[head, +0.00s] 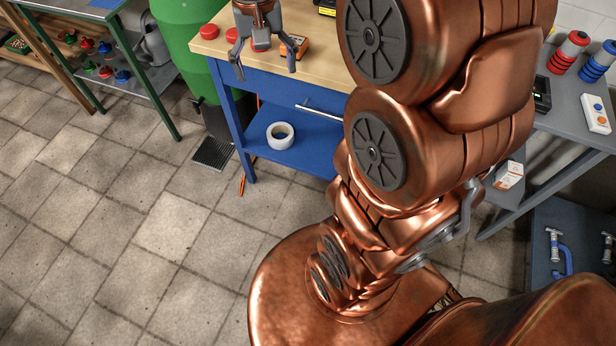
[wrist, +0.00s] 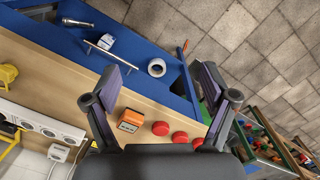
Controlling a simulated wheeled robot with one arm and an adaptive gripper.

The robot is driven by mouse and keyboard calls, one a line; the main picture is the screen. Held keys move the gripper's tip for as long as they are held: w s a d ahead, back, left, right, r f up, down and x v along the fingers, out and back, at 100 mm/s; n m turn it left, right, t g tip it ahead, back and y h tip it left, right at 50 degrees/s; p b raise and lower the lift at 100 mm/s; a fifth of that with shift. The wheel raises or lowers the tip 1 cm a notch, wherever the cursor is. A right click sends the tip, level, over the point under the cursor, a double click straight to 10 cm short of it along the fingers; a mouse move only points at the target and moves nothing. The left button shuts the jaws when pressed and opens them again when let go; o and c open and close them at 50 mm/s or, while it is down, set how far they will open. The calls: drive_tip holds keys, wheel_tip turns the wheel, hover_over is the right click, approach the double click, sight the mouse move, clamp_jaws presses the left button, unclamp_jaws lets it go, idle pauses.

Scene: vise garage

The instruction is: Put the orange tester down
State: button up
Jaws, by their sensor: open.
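The orange tester (head: 297,45) lies on the wooden top of the blue workbench (head: 312,63), close to its front edge. It also shows in the wrist view (wrist: 130,120), orange with a dark face, near my left finger. My gripper (head: 265,68) is open with its fingers wide apart. It is empty and above the front edge of the bench. In the wrist view the space between the fingertips (wrist: 165,75) looks onto the blue bench front and shelf. The tester is apart from both fingers, as far as I can see.
Several red round pieces (wrist: 160,129) lie beside the tester. A white tape roll (head: 280,135) lies on the blue lower shelf. A green barrel (head: 185,45) stands left of the bench. A grey table (head: 580,105) with striped cylinders stands at right. The tiled floor at left is clear.

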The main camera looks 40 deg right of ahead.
drive_tip(key=s+a+f+n, duration=0.2)
drive_tip(key=s+a+f, duration=0.1)
drive_tip(key=s, duration=0.7)
drive_tip(key=s+a+f+n, duration=0.2)
drive_tip(key=s+a+f, duration=0.1)
drive_tip(key=s, duration=0.8)
drive_tip(key=shift+f+n+g, duration=0.4)
drive_tip(key=shift+f, duration=0.2)
wheel_tip(320, 180, up, 5)
drive_tip(key=p, duration=0.4)
drive_tip(key=shift+f+p, duration=0.1)
drive_tip(key=shift+p, duration=0.3)
